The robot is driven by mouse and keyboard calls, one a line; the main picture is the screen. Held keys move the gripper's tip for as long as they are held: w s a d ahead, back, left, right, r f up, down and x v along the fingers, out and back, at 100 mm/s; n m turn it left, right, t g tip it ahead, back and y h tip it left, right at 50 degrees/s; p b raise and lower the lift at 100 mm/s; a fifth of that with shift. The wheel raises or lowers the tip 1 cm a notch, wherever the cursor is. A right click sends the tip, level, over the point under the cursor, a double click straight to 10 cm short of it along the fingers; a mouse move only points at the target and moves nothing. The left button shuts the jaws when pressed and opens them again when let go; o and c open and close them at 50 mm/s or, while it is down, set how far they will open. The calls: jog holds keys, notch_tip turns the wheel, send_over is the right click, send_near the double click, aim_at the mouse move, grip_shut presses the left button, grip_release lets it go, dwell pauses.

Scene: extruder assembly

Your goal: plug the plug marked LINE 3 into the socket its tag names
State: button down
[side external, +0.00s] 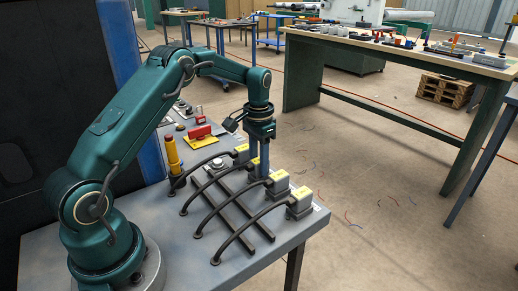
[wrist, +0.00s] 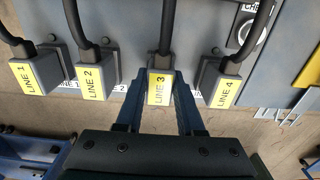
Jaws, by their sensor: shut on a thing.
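The plug marked LINE 3 (wrist: 160,88) is grey with a yellow label and a black cable running up from it in the wrist view. My gripper (wrist: 163,100) has its two blue fingers on either side of this plug and is shut on it. In the side view my gripper (side external: 263,172) points down at the row of plugs, at the second plug from the back (side external: 254,162), partly hidden by the fingers. The plug's lower end and any socket under it are hidden, so I cannot tell how it is seated.
Plugs LINE 1 (wrist: 35,77) and LINE 2 (wrist: 95,80) stand left of it, LINE 4 (wrist: 220,85) close on its right. Small white tags show partly beside them. Black cables arch over the bench (side external: 170,250). A red-and-yellow part (side external: 200,138) and a yellow cylinder (side external: 173,155) stand behind.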

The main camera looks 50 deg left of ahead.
jog(key=shift+c, duration=2.2)
grip_release()
